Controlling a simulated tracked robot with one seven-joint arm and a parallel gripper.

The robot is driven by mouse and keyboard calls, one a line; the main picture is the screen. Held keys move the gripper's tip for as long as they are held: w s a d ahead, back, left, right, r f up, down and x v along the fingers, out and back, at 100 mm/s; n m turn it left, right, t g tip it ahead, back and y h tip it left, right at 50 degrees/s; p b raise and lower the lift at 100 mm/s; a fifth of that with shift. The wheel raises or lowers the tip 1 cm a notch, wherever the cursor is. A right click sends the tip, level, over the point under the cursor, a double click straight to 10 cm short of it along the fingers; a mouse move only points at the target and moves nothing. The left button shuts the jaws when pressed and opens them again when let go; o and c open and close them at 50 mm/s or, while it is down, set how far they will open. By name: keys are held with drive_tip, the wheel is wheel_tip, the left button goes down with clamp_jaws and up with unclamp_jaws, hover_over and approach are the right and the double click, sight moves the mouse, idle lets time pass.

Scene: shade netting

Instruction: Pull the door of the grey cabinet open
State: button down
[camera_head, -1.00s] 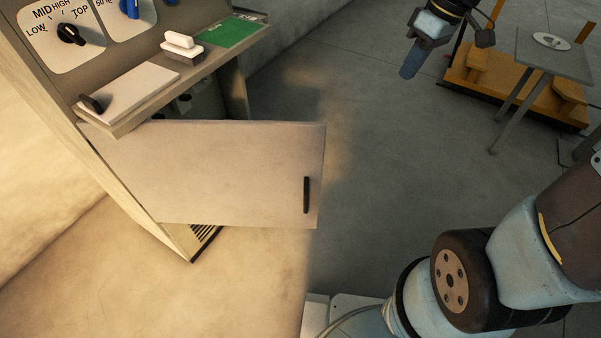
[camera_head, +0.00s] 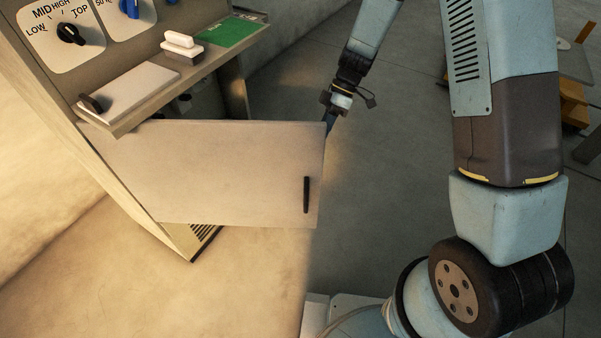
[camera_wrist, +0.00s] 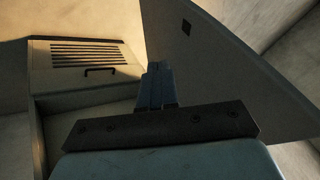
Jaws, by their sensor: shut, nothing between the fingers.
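The grey cabinet (camera_head: 112,175) stands at the left in the head view. Its door (camera_head: 220,175) is swung well out, its broad face toward the camera, with a dark vertical handle (camera_head: 306,194) near the free edge. My gripper (camera_head: 328,126) is at the upper corner of that free edge, its fingertips partly hidden behind the door; I cannot tell whether they touch it. In the wrist view my gripper's fingers (camera_wrist: 158,75) are together and empty, beside a large dark panel (camera_wrist: 215,65) that looks like the door.
A shelf above the door carries a white block (camera_head: 180,45), a green card (camera_head: 232,31) and a pale plate (camera_head: 128,92). A slatted panel (camera_wrist: 88,55) with a dark handle shows in the wrist view. An orange stand (camera_head: 573,105) is at far right.

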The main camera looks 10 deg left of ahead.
sight(307, 174)
drive_tip(key=shift+s+d+r+x, duration=0.2)
drive_tip(key=shift+s+x, duration=0.25)
drive_tip(key=shift+x, duration=1.8)
drive_tip(key=shift+s+d+r+x, duration=0.1)
drive_tip(key=shift+s+r+x, duration=0.3)
drive_tip(key=shift+x, duration=1.8)
drive_tip(key=shift+s+d+r+x, duration=0.15)
drive_tip(key=shift+s+x, duration=0.4)
drive_tip(key=shift+x, duration=1.7)
drive_tip(key=shift+f, duration=0.1)
